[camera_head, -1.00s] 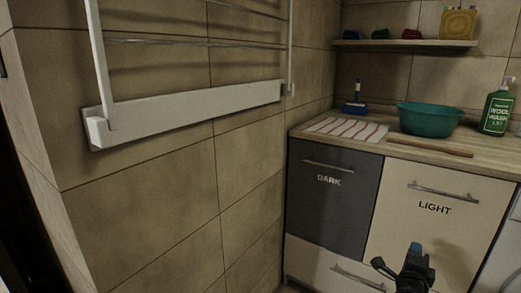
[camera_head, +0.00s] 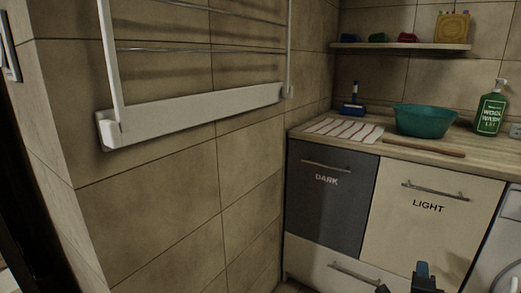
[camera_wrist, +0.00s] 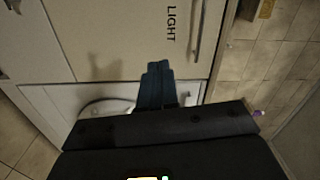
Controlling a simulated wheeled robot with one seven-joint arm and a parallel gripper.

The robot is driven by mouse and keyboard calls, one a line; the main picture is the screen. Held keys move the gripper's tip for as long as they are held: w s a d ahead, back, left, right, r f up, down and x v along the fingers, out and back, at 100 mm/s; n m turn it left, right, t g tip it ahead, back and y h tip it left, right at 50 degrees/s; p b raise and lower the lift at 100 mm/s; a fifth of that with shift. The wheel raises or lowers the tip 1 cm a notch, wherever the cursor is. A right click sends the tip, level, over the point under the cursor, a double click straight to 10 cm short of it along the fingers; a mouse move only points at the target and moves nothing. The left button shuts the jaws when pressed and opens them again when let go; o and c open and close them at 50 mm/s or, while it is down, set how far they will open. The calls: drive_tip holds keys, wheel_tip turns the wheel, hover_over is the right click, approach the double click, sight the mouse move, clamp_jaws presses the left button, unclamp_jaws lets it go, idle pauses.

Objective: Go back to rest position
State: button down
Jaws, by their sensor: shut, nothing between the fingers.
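My gripper (camera_head: 422,271) shows at the bottom edge of the head view, in front of the light-coloured front marked LIGHT (camera_head: 440,225). Only its tip end is in view there; the rest is cut off. In the wrist view the blue-grey fingers of my gripper (camera_wrist: 157,68) are together and hold nothing.
A wooden counter (camera_head: 400,148) carries a teal basin (camera_head: 425,122), a green wool wash bottle (camera_head: 490,115), a striped cloth (camera_head: 343,129) and a blue brush-like item (camera_head: 352,105). A white drying rack (camera_head: 190,116) hangs on the left wall. A washing machine (camera_head: 500,255) stands at right.

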drive_tip(key=s+a+r+n+t+y+p, duration=0.1)
drive_tip(key=s+a+n+y+p, duration=0.35)
drive_tip(key=s, duration=1.15)
drive_tip(key=s+a+n+t+y+b, duration=0.1)
drive_tip(key=s+a+n, duration=0.4)
drive_tip(key=s+n, duration=0.75)
drive_tip(key=s+a+r+n+g+y+p, duration=0.1)
drive_tip(key=s+a+r+n+y+p, duration=0.1)
drive_tip(key=s+a+r, duration=0.3)
drive_tip(key=s+a+r+n+g+y+p, duration=0.1)
drive_tip(key=s+a+r, duration=0.5)
drive_tip(key=s+r, duration=0.7)
drive_tip(key=s+n+y, duration=0.1)
drive_tip(key=s+n, duration=0.1)
drive_tip(key=s, duration=0.3)
drive_tip(key=shift+s+a+r+n+g+p, duration=0.15)
drive_tip(key=shift+s+n+g+p, duration=0.1)
drive_tip(key=shift+n+g+p, duration=0.1)
